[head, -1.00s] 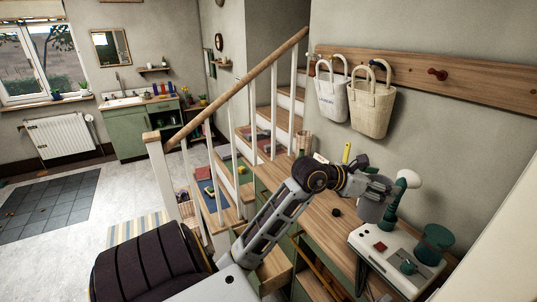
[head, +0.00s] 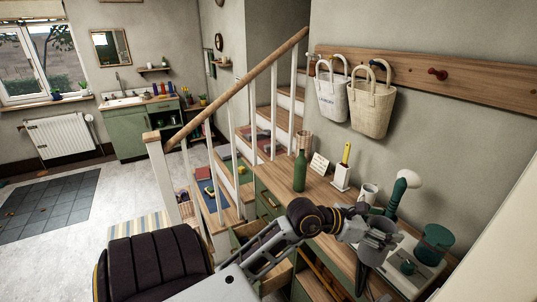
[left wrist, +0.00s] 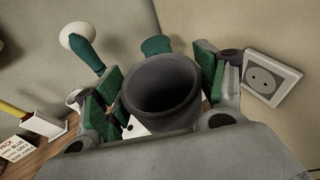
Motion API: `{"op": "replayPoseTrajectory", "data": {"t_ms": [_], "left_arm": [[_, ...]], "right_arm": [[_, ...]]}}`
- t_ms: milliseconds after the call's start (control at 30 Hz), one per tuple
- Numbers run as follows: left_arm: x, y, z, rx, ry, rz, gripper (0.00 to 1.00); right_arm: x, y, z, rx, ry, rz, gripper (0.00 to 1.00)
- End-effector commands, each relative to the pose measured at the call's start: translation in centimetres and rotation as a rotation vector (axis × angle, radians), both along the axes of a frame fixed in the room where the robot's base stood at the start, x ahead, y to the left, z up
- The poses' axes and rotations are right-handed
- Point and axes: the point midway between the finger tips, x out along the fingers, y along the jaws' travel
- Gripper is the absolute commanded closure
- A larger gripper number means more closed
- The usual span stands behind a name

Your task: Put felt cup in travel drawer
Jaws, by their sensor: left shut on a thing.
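The felt cup (head: 376,247) is dark grey and stands out between the fingers of my left gripper (head: 366,229), above the right part of the wooden bench top. In the left wrist view the cup (left wrist: 160,92) shows its round open mouth, with the green pads of my left gripper (left wrist: 158,95) on both sides of it. Below the bench top a drawer (head: 277,272) stands pulled out, partly behind my left arm. I cannot read any label that tells which one is the travel drawer. My right gripper is not in view.
A green bottle (head: 300,172), a small card (head: 319,164), a white holder (head: 341,178) and a white mug (head: 369,193) stand along the bench. A white device (head: 421,272) with green parts lies right of the cup. Two bags (head: 371,111) hang on the wall.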

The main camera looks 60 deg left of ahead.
Motion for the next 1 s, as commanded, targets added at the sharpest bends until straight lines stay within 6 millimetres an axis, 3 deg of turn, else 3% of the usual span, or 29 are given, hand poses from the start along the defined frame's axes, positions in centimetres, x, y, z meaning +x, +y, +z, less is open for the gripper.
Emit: {"op": "replayPoseTrajectory", "data": {"t_ms": [400,1000], "left_arm": [[-1.8,-0.4,-4.0,-0.001,0.004,-0.008,0.51],[-2.9,-0.4,-6.2,-0.001,0.002,-0.008,0.51]], "right_arm": [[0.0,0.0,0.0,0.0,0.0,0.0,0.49],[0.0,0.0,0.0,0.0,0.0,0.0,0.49]]}}
